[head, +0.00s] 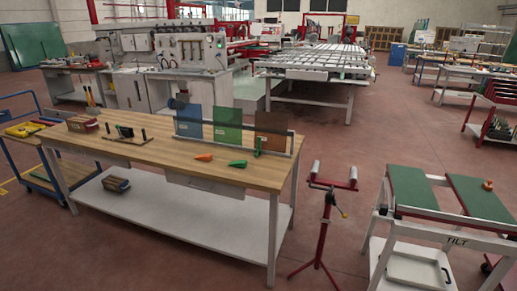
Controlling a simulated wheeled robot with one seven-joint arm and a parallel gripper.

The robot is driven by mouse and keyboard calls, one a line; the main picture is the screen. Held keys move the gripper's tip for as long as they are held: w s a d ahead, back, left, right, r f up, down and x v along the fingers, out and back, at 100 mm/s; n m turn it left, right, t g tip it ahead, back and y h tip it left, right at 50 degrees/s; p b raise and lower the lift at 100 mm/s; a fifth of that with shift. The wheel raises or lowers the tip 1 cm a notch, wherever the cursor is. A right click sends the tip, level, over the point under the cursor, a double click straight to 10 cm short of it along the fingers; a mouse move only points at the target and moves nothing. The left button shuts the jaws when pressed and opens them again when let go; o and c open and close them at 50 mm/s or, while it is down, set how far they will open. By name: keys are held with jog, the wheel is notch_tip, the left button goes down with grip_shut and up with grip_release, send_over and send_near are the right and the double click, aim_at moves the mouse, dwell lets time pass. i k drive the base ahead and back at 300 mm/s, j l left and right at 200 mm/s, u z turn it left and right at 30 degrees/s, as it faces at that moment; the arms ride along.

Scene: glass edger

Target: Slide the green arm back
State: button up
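A wooden-topped workbench (130,150) stands across the left and middle of the head view. On its right part stands a rack (205,142) with blue (188,119), green (227,125) and brown (270,131) upright panels. A small green upright piece (257,146) stands at the rack's front rail, before the brown panel. It looks like the green arm, but it is too small to be certain. A separate green tool (238,163) lies on the bench in front of the rack, beside an orange one (204,157). My gripper is not in view.
A red roller stand (325,215) stands right of the bench. A tilt table with green tops (418,190) is further right. A blue cart (50,180) is at the left. A long conveyor table (315,65) is behind.

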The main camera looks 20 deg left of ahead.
aim_at(258, 151)
jog(key=i+j+u, duration=0.15)
jog(key=i+j, duration=0.25)
jog(key=j, duration=0.2)
jog(key=i+j+u, duration=0.2)
jog(key=i+j, duration=0.25)
jog(key=i+j+u, duration=0.15)
jog(key=i+j, duration=0.35)
jog(key=i+j+u, duration=0.2)
jog(key=i+j, duration=0.3)
jog(key=i+j+u, duration=0.15)
jog(key=i+j, duration=0.25)
jog(key=i+j+u, duration=0.2)
jog(key=i, duration=0.45)
